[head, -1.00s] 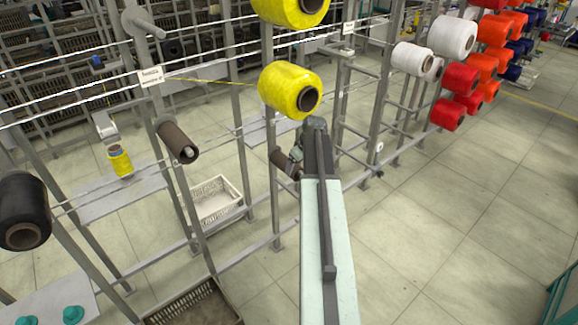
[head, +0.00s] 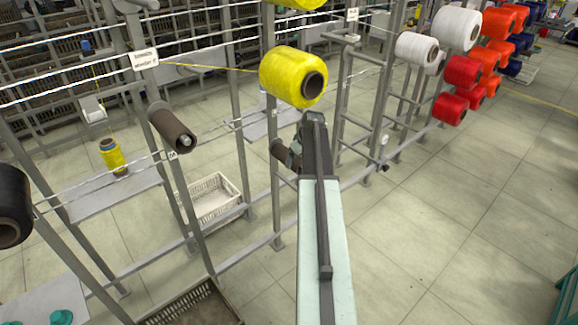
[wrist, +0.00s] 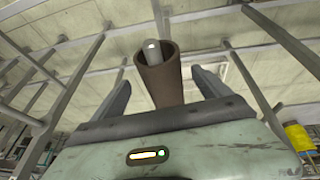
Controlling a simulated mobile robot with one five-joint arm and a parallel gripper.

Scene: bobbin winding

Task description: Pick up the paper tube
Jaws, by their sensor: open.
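A brown paper tube (wrist: 160,85) sits on a grey peg, whose rounded tip (wrist: 152,50) shows in its open end in the wrist view. In the head view this tube (head: 284,151) is partly hidden behind my arm, below a large yellow cone. My gripper (wrist: 162,79) is open, with one dark finger on each side of the tube. I see gaps between the fingers and the tube in the wrist view. In the head view my gripper is mostly hidden by my own arm. A second brown tube (head: 173,127) sits on a peg farther left.
The large yellow cone (head: 293,77) hangs just above my arm's end. Grey frame posts (head: 240,160) stand around it. A white crate (head: 213,205) is on the floor to the left. The floor at the right (head: 450,220) is clear.

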